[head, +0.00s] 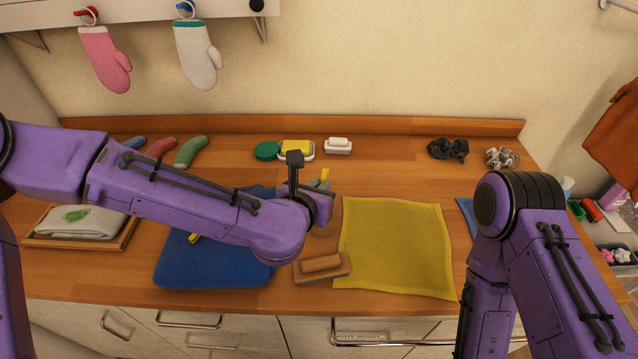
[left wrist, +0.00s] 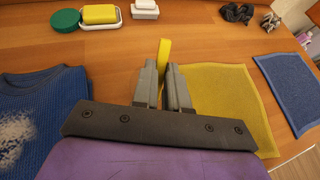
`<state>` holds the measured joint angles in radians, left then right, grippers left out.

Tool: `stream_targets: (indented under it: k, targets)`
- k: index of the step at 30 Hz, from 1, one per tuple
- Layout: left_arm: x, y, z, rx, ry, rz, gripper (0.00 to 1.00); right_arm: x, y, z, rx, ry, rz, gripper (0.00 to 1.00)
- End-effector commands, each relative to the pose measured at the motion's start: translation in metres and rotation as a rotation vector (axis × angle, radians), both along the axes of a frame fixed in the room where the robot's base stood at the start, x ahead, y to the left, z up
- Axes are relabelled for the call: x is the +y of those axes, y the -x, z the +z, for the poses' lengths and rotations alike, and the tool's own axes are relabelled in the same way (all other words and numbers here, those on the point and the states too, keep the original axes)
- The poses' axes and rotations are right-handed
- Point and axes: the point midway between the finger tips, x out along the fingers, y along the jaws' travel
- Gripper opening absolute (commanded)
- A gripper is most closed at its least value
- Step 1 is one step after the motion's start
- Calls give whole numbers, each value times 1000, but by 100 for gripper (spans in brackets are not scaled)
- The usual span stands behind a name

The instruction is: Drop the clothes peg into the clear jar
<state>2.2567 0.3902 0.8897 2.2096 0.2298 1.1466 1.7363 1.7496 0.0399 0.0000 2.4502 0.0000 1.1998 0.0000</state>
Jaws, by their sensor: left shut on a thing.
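My left gripper (head: 320,184) is shut on a yellow clothes peg (head: 325,174) above the middle of the wooden counter. In the left wrist view the peg (left wrist: 164,58) stands up between the two grey fingers (left wrist: 163,82). I cannot make out a clear jar in either view. My left arm hides part of the counter. My right arm shows at the right of the head view, but its gripper is out of view.
A blue knitted garment (head: 215,272), a yellow cloth (head: 395,245) and a wooden brush (head: 322,265) lie on the counter (head: 390,174). A green round item (head: 267,151), a yellow sponge (head: 297,147) and white soap (head: 338,145) stand at the back. Dark scrunchies (head: 448,149) lie back right.

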Motion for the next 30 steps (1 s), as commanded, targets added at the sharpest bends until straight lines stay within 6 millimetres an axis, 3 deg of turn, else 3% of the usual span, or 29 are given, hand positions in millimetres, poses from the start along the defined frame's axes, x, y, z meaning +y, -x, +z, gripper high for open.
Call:
stream_targets:
  k: [2, 10, 11, 13, 23, 26, 30]
  targets:
    - [-1, -1, -12, 0, 0, -1, 0, 0, 0, -11, -1, 0, 0, 43]
    - [-1, 0, -12, 0, 0, -3, 0, 0, 0, -9, 0, 0, 0, 43]
    - [-1, 0, -12, 0, 0, -3, 20, 0, 0, -9, 0, 0, 0, 43]
    - [-1, 0, -12, 0, 0, -3, 42, 0, 0, -9, 0, 0, 0, 43]
    - [0, 2, -11, -1, 1, -3, 43, 0, 0, -10, -1, 1, 0, 43]
    - [4, 13, -6, 0, 3, -3, 43, 0, 0, -15, -1, 1, 0, 43]
    - [15, 44, 10, -2, 3, -3, 43, 0, 0, -24, -1, 1, 0, 43]
